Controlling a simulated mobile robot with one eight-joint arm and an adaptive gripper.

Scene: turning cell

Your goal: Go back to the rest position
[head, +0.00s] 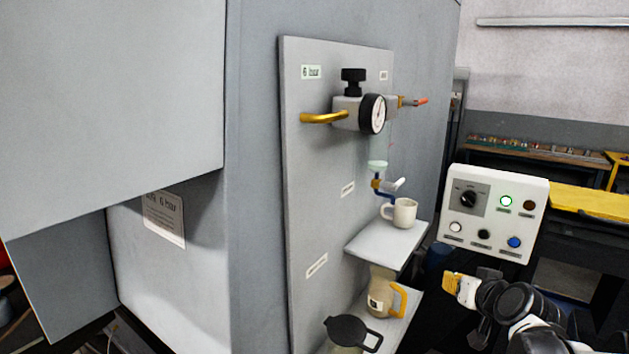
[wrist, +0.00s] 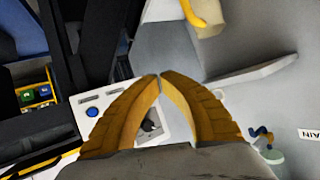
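My gripper (head: 452,283) shows at the lower right of the head view, in front of and below the white control panel (head: 493,212). It is to the right of the shelves on the grey board and apart from them. In the wrist view the two yellow fingers of my gripper (wrist: 160,77) meet at their tips, with nothing held between them. The control panel (wrist: 95,98) shows behind the fingers, partly hidden by them. My arm comes in from the lower right corner of the head view.
The grey board (head: 318,180) carries a pressure gauge (head: 373,114) and valves. A cream mug (head: 400,213) stands on the upper shelf (head: 372,243); a jug with a yellow handle (head: 381,293) stands below. A large grey cabinet (head: 252,200) fills the left. A yellow-topped bench (head: 590,201) is at the right.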

